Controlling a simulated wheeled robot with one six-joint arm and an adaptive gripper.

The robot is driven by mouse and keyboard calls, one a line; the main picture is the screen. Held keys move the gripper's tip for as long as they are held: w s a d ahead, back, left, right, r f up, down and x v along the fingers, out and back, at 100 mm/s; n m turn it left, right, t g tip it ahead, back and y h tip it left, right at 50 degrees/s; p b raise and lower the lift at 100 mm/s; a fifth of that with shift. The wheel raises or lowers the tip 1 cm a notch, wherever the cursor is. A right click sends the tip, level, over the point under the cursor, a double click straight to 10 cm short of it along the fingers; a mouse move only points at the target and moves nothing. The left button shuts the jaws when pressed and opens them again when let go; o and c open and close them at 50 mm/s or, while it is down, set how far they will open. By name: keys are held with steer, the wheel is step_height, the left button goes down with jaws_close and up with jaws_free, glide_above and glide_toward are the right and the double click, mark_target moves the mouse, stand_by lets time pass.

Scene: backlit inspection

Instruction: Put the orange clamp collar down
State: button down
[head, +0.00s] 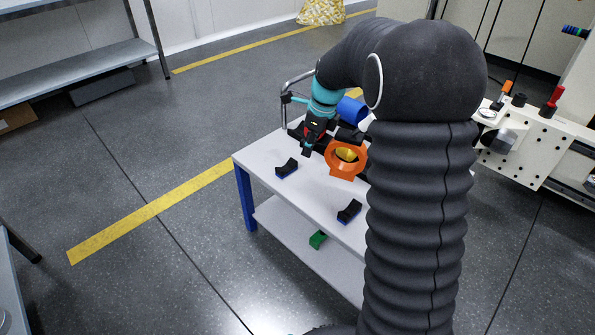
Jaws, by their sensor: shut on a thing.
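The orange clamp collar (343,173) is a thick ring with a flat foot, in the head view at the far part of a white table (262,162). My gripper (321,145), black with a teal wrist, is at the collar's upper left side and shut on it. Something yellow (347,154) shows through the ring's opening; I cannot tell whether it is inside or behind. I cannot tell whether the collar touches the table. My dark arm hides the table's right part.
Black blocks with blue bases stand on the table, one left (287,169) and one nearer (349,211). A blue cylinder (352,110) is behind the collar. A green block (318,239) lies on the lower shelf. A white perforated machine plate (530,150) stands right.

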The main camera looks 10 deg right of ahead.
steer(key=shift+s+a+f+b, duration=0.2)
steer(key=shift+a+f, duration=0.45)
steer(key=shift+f, duration=0.4)
steer(key=shift+s+a+f+b, duration=0.25)
steer(key=shift+a+f, duration=0.35)
steer(key=shift+f, duration=0.5)
steer(key=shift+s+a+f+b, duration=0.2)
steer(key=shift+a+f, duration=0.45)
steer(key=shift+f, duration=0.4)
steer(key=c, duration=1)
jaws_free()
